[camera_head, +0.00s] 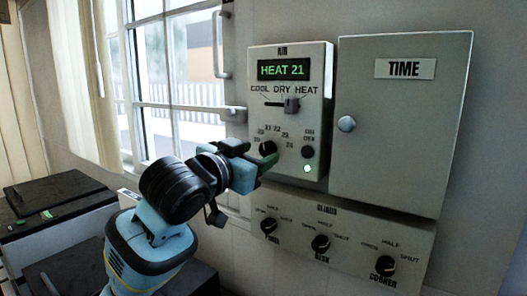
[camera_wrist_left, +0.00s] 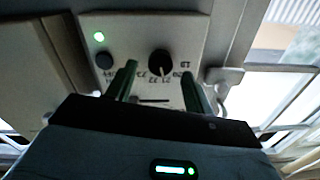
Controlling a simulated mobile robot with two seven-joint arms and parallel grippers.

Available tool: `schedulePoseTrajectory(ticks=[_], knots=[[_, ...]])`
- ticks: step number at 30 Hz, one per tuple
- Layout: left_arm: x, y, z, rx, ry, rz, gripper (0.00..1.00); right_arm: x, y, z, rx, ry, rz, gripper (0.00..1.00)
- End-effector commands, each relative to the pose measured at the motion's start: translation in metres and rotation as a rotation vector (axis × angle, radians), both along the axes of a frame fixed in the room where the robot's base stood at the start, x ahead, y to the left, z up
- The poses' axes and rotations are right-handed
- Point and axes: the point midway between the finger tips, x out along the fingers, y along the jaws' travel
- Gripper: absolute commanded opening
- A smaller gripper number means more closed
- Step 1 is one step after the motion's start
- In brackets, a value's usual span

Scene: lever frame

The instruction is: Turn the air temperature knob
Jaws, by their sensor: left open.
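The air control panel (camera_head: 315,118) is a white wall box whose green display (camera_head: 284,69) reads "HEAT 21". The air temperature knob (camera_head: 268,147) is black and round, with a ring of numbers, at the panel's lower left. My left gripper (camera_head: 262,158) is at the knob and partly covers it and its dial. In the left wrist view, which is upside down, the knob (camera_wrist_left: 159,62) shows between the two open green fingers (camera_wrist_left: 159,78), near their tips. I cannot tell whether the fingers touch it. My right gripper is out of view.
A mode slider (camera_head: 291,104) stands toward HEAT. A small black knob (camera_head: 308,152) and a green light (camera_head: 307,169) are right of the temperature knob. The TIME cabinet (camera_head: 395,130) is at the right, the blinds panel (camera_head: 335,235) below, and a barred window (camera_head: 185,70) at the left.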

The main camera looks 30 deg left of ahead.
Motion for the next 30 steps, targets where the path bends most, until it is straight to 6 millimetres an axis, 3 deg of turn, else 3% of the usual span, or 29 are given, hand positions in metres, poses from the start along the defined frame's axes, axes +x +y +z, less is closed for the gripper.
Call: schedulePoseTrajectory(ticks=[7,18,28,30], knots=[[0.027,-0.003,0.000,0.000,0.000,-0.001,0.52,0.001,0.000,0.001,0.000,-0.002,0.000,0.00],[0.033,-0.004,0.000,0.001,0.000,0.000,0.52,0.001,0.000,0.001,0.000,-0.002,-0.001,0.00],[0.032,-0.004,0.000,0.001,0.000,0.000,0.10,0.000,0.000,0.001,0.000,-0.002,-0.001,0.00],[0.032,-0.004,0.000,0.001,0.000,0.000,0.08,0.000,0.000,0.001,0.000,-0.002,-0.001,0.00]])
